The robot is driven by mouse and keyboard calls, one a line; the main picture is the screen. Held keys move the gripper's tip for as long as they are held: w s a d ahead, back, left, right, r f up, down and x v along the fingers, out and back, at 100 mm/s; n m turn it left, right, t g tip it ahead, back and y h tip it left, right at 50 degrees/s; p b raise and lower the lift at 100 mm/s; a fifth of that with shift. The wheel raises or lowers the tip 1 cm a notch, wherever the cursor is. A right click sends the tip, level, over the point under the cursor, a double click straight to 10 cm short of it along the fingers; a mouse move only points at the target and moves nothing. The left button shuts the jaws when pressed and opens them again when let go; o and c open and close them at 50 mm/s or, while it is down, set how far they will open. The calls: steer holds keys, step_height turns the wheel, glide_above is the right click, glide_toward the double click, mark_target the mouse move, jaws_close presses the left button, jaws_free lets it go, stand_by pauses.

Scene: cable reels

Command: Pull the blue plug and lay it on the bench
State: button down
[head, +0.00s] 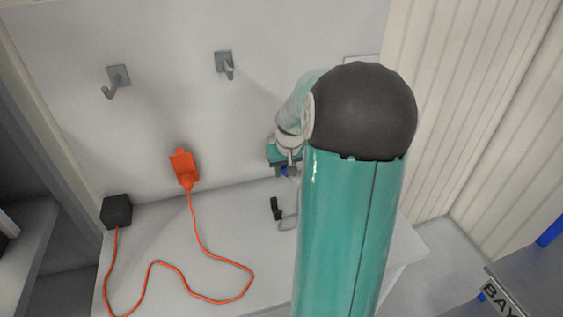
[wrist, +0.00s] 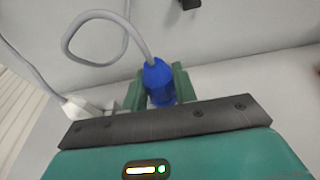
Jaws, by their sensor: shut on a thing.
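The blue plug (wrist: 158,82) is held between the two green fingers of my gripper (wrist: 157,88) in the wrist view. A grey cable (wrist: 69,42) comes off the plug's end and loops to the left. In the head view my gripper (head: 284,158) is close to the wall, above the bench (head: 155,250), and only a bit of the blue plug (head: 289,171) shows. My arm hides much of that area. I cannot tell whether the plug is still in a socket.
An orange plug (head: 184,168) is at the wall left of my gripper, its orange cord (head: 205,250) running over the bench to a black box (head: 117,211). Two grey hooks (head: 117,77) (head: 224,64) are on the wall. A small black piece (head: 277,208) is below my gripper.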

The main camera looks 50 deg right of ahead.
steer(key=shift+s+a, duration=0.3)
steer(key=shift+s, duration=0.25)
steer(key=shift+s+a, duration=0.25)
steer(key=shift+s, duration=0.25)
stand_by(0.6)
steer(key=shift+s, duration=0.1)
